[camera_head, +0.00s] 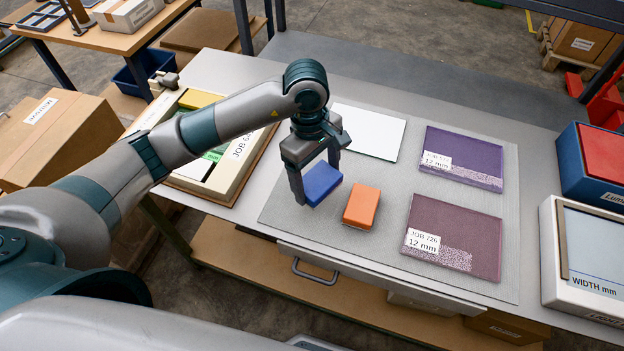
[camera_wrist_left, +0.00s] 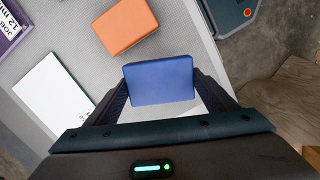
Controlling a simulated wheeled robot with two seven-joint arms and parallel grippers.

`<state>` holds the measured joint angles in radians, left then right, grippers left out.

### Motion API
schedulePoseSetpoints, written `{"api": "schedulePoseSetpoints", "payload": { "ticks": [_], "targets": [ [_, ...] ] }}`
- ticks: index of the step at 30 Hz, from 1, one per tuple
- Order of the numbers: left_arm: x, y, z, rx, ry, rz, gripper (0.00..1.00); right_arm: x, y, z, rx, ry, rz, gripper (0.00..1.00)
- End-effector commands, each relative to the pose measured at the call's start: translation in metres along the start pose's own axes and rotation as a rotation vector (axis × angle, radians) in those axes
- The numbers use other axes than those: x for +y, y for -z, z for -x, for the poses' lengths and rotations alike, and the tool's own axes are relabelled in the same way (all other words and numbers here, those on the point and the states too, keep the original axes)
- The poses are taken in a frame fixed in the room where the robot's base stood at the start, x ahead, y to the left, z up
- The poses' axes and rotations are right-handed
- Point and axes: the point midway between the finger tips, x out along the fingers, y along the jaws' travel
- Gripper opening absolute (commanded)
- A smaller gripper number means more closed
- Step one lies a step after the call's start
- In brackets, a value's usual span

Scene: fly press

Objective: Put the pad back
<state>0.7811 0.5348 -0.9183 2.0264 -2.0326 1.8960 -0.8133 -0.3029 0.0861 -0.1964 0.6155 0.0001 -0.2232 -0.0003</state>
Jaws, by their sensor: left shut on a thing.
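My left gripper (camera_head: 318,184) is shut on a blue pad (camera_head: 322,184), one finger on each side of it. The blue pad also shows between the fingers in the left wrist view (camera_wrist_left: 160,82). It looks tilted and seems held above the grey mat (camera_head: 385,262). An orange pad (camera_head: 361,206) lies on the mat just right of the blue one, apart from it; it also shows in the left wrist view (camera_wrist_left: 125,25). Which pad the task means cannot be told. My right gripper is not in view.
A white sheet (camera_head: 369,132) and two purple plates, JOB 732 or similar (camera_head: 470,150) and JOB 726 (camera_head: 452,225), lie on the mat. A cream JOB tray (camera_head: 240,170) stands left, partly behind my arm. Blue (camera_head: 570,165) and white (camera_head: 550,250) boxes stand right.

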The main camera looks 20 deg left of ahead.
Motion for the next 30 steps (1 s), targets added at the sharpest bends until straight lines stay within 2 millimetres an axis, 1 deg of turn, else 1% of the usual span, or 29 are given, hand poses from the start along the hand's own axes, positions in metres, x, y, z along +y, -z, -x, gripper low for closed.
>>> {"api": "schedulePoseSetpoints", "payload": {
  "ticks": [1,6,17,20,25,30],
  "targets": [
    [0.000,0.007,-0.001,-0.001,0.002,0.005,0.57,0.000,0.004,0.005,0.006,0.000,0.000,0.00],
    [0.001,0.017,-0.007,0.000,0.000,0.001,0.57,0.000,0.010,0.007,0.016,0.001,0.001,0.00],
    [0.001,0.018,-0.009,-0.001,0.000,0.000,0.57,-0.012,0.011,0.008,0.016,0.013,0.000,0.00],
    [0.001,0.018,-0.015,-0.002,0.001,0.001,0.57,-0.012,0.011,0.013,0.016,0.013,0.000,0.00],
    [0.001,0.020,-0.035,-0.003,0.002,0.002,0.57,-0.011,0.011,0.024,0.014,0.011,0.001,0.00],
    [0.001,0.022,-0.047,-0.001,-0.001,0.001,0.57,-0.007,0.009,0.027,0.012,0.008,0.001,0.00]
  ]
}}
